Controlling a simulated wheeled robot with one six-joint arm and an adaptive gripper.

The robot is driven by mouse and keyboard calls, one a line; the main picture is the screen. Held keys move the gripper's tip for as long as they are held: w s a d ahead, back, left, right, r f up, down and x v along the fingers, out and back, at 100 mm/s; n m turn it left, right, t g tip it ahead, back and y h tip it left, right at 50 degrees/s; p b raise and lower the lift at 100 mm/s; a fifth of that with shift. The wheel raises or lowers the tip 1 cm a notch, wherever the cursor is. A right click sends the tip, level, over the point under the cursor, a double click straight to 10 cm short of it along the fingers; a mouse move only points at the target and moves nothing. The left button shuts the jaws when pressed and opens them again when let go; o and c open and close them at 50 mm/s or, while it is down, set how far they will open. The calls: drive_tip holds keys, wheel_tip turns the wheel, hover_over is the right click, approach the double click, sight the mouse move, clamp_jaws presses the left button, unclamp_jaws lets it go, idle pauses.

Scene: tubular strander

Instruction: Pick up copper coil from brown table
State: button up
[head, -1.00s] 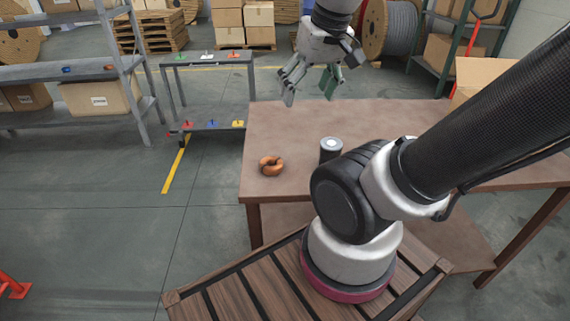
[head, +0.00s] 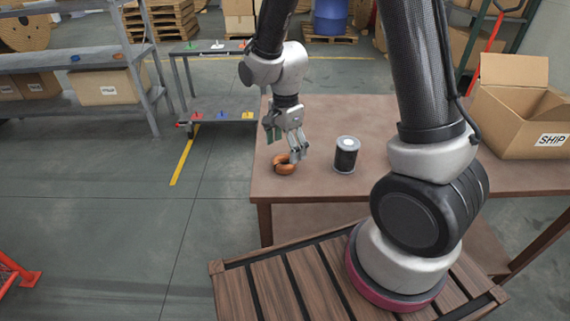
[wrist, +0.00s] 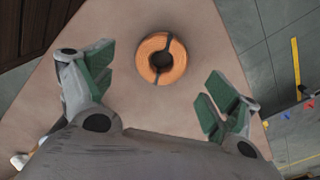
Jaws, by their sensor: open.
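The copper coil (head: 285,164) is an orange ring with dark bands, lying flat near the front left corner of the brown table (head: 395,182). In the wrist view the coil (wrist: 161,58) shows whole, ahead of and between my two fingers. My gripper (head: 284,143) hangs pointing down just above and behind the coil. In the wrist view my gripper (wrist: 158,90) is open, with green pads spread wider than the coil and nothing between them. I see no contact with the coil.
A dark can with a pale top (head: 346,154) stands right of the coil. An open cardboard box marked SHIP (head: 520,120) sits on the table's right. A grey cart (head: 215,110) with coloured pieces and a grey shelf (head: 75,75) stand to the left.

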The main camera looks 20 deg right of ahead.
sight(285, 159)
wheel_tip(285, 159, down, 5)
drive_tip(key=shift+w+r, duration=0.1)
drive_tip(key=shift+c, duration=0.4)
drive_tip(key=c, duration=1.2)
